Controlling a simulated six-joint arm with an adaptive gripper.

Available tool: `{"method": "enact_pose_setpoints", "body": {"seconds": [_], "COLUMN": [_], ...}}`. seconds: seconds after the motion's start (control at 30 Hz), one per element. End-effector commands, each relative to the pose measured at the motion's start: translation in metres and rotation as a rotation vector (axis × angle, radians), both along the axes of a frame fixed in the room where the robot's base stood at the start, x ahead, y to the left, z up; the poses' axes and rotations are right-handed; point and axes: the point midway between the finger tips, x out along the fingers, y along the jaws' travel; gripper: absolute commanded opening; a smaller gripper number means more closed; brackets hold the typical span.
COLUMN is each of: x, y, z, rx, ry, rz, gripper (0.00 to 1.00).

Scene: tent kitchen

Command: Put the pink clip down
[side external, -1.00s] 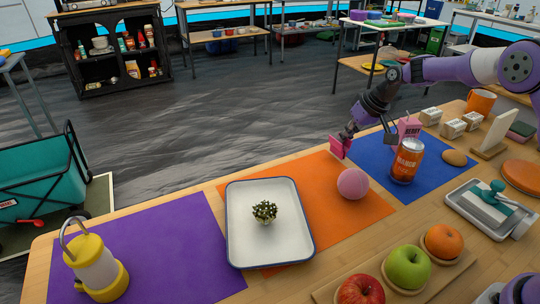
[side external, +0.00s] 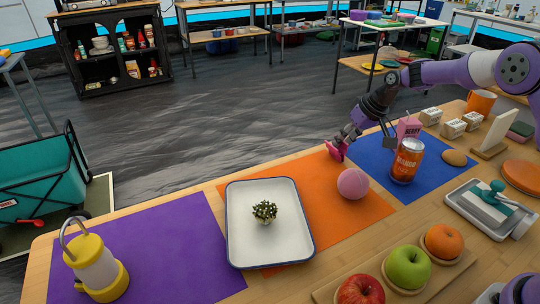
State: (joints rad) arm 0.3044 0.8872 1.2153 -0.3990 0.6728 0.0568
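The pink clip (side external: 335,151) is at the fingertips of my gripper (side external: 341,141), over the back right part of the orange mat (side external: 294,185), near the edge of the blue mat (side external: 376,158). My gripper points down and to the left and appears shut on the clip. The clip looks tilted. I cannot tell whether it touches the mat. A pink ball (side external: 353,183) sits on the orange mat just in front of the clip.
A white tray (side external: 245,240) with a small plant (side external: 264,211) overlaps the orange mat. The purple mat (side external: 180,235) has free room right of the lantern (side external: 95,268).

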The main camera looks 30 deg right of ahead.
Motion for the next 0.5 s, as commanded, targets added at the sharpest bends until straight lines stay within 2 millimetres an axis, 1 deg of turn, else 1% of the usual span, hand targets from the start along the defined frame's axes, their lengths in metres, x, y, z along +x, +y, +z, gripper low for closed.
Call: {"method": "enact_pose_setpoints", "body": {"seconds": [0.17,0.3,0.5], "x": [-0.009,-0.022,-0.038], "y": [-0.006,-0.013,-0.021], "z": [0.027,0.058,0.094], "rx": [-0.001,-0.002,0.0], "ry": [-0.005,-0.006,-0.006], "rz": [-0.004,-0.003,-0.001], "gripper": [0.37,0.37,0.37]}}
